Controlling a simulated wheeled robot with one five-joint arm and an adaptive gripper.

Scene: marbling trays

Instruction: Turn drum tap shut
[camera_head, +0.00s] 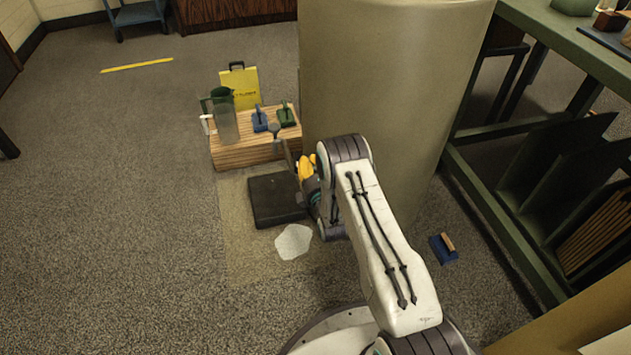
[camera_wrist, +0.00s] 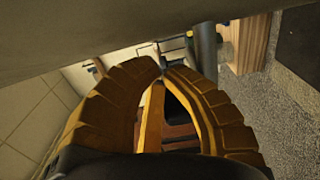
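The drum (camera_head: 395,80) is a large beige cylinder standing on the floor. A grey tap part (camera_head: 275,131) shows just left of it in the head view, partly behind my gripper. In the wrist view a dark grey tap-like cylinder (camera_wrist: 205,45) stands just beyond my fingers, below the drum's curved wall (camera_wrist: 90,35). My gripper (camera_wrist: 163,69) has ribbed orange fingers whose tips come together, with nothing clearly held between them. In the head view my gripper (camera_head: 305,167) is beside the drum's left side. The tap's handle position is not clear.
A black tray (camera_head: 268,206) and a pale puddle (camera_head: 293,242) lie below my gripper. A green rack (camera_head: 490,215) stands right.

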